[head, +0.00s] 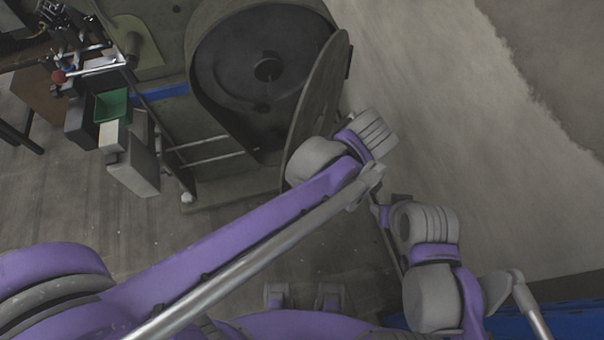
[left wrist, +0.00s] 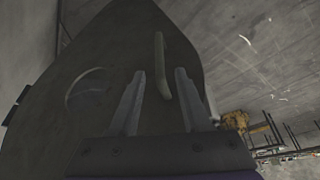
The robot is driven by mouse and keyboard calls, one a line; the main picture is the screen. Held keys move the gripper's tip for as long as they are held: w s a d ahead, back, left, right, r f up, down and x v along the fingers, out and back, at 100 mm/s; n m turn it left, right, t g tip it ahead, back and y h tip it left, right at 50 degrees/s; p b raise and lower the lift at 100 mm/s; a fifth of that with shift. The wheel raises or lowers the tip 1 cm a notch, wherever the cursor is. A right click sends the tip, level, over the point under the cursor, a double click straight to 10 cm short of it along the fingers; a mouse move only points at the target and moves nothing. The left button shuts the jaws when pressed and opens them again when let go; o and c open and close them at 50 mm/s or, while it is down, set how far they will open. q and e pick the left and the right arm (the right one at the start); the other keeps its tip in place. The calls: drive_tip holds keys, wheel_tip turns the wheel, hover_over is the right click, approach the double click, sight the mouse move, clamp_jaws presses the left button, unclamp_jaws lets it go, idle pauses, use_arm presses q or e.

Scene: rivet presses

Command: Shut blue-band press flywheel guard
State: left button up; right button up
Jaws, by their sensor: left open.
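The blue-band press has a blue strip (head: 172,91) on its body and a dark round flywheel housing (head: 228,62). Its flywheel guard (head: 318,97) stands open, swung out at the housing's right side. In the left wrist view the guard panel (left wrist: 105,60) fills the middle, with a curved pale handle (left wrist: 159,50) on it. My left gripper (left wrist: 159,74) is open, one finger on either side of the handle's lower part; I cannot tell whether they touch it. In the head view my left arm reaches across to the guard, its gripper hidden. My right gripper is not visible.
A green bin (head: 112,105) and grey boxes stand left of the press. A red-knobbed fixture (head: 59,76) is at far left. A pale wall (head: 440,130) closes the right side. Bare floor (head: 90,210) lies in front of the press. A blue object (head: 575,320) is at bottom right.

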use_arm(q)
drive_tip(key=x, duration=0.8)
drive_tip(key=shift+w+a+f+b, duration=0.1)
drive_tip(key=shift+f+b, duration=0.05)
drive_tip(key=shift+b, duration=0.15)
clamp_jaws()
idle(1.0)
